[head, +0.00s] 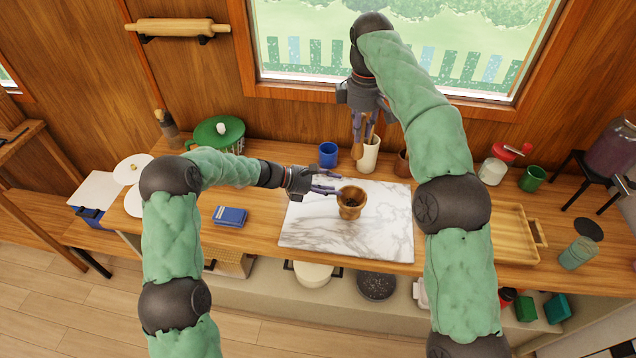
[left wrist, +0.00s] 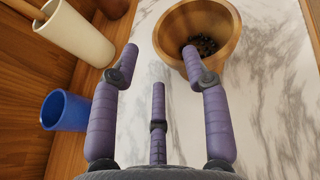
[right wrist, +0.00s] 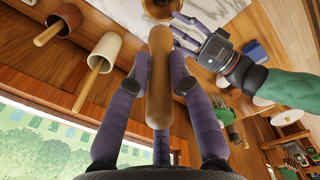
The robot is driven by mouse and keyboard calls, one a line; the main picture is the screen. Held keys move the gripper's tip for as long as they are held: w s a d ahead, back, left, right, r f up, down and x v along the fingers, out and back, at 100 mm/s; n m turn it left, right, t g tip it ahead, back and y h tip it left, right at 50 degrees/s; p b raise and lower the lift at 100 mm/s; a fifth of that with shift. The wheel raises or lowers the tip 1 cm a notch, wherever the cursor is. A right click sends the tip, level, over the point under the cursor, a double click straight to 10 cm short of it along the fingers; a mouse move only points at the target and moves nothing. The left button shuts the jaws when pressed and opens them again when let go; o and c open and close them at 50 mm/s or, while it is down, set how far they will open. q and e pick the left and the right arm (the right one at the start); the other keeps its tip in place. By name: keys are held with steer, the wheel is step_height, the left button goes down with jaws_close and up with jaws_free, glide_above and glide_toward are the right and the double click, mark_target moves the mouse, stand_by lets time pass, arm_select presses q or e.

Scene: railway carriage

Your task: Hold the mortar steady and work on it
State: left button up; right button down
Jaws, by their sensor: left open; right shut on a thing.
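The wooden mortar (head: 351,203), with dark grains inside, stands upright on the marble board (head: 300,235). It also shows in the left wrist view (left wrist: 222,25). My left gripper (head: 328,183) is open and empty just left of the mortar. In the left wrist view (left wrist: 160,62) one fingertip overlaps the mortar's rim; I cannot tell whether it touches. My right gripper (head: 364,122) is shut on a wooden pestle (right wrist: 159,85) and holds it above the back of the counter. In the head view the pestle (head: 357,150) hangs down, partly in front of the white cup.
A white cup (head: 371,160) and a brown cup (head: 402,162) with wooden handles, and a blue cup (head: 328,154), stand behind the board. A blue packet (head: 230,216) lies left, a wooden tray (head: 505,248) right. The board around the mortar is bare.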

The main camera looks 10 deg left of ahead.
mark_target(347, 188)
arm_select(q)
steer(key=shift+x, duration=2.65)
jaws_close()
arm_select(e)
steer(key=c, duration=1.8)
jaws_free()
jaws_close()
steer(key=shift+f, duration=0.1)
